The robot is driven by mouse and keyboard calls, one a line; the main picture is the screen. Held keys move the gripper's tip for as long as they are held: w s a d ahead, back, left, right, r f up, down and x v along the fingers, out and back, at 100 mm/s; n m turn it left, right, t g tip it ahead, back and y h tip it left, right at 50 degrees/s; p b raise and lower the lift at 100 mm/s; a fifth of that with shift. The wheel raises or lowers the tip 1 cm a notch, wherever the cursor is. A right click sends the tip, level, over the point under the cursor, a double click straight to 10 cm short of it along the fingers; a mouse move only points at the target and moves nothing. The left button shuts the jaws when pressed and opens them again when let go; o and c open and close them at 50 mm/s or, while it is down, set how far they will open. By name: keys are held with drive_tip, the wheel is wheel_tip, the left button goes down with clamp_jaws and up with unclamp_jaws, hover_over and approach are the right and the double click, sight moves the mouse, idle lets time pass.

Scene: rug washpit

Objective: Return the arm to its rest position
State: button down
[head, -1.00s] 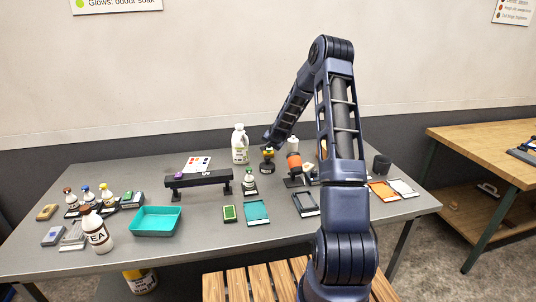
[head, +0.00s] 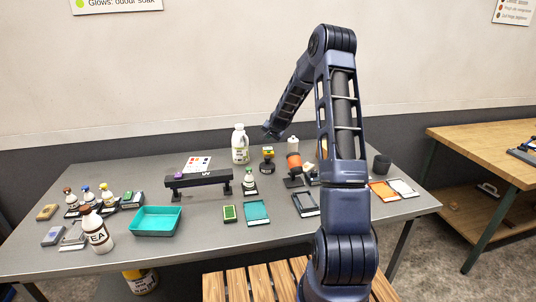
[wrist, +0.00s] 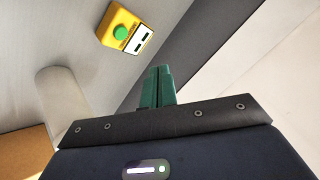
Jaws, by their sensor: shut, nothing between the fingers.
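My arm rises at the right of the head view and bends down to the left over the back of the grey table (head: 200,222). My gripper (head: 268,132) is partly hidden in the head view by its own wrist and is above the table, near a small yellow-topped device (head: 268,152). In the wrist view my gripper (wrist: 158,72) shows green fingers closed together with nothing between them. The yellow device with a green button (wrist: 124,30) shows in the wrist view beyond the fingertips, apart from them.
A black raised bar (head: 200,181), a teal tray (head: 157,221) and several bottles are farther left. The air above the table is free.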

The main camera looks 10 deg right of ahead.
drive_tip(key=shift+r, duration=0.15)
drive_tip(key=s+a+r+n+g, duration=0.1)
drive_tip(key=s+r+n, duration=0.1)
drive_tip(key=s+r, duration=1)
drive_tip(key=s+a+r+n+g, duration=0.1)
drive_tip(key=s+a+r+n, duration=0.15)
drive_tip(key=s+r, duration=1)
drive_tip(key=s+d+n+g+h, duration=0.1)
drive_tip(key=s+d+n+g, duration=0.1)
drive_tip(key=s, duration=3.3)
drive_tip(key=shift+d+n+g, duration=0.3)
drive_tip(key=shift+d+n, duration=0.05)
drive_tip(key=shift+n, duration=0.3)
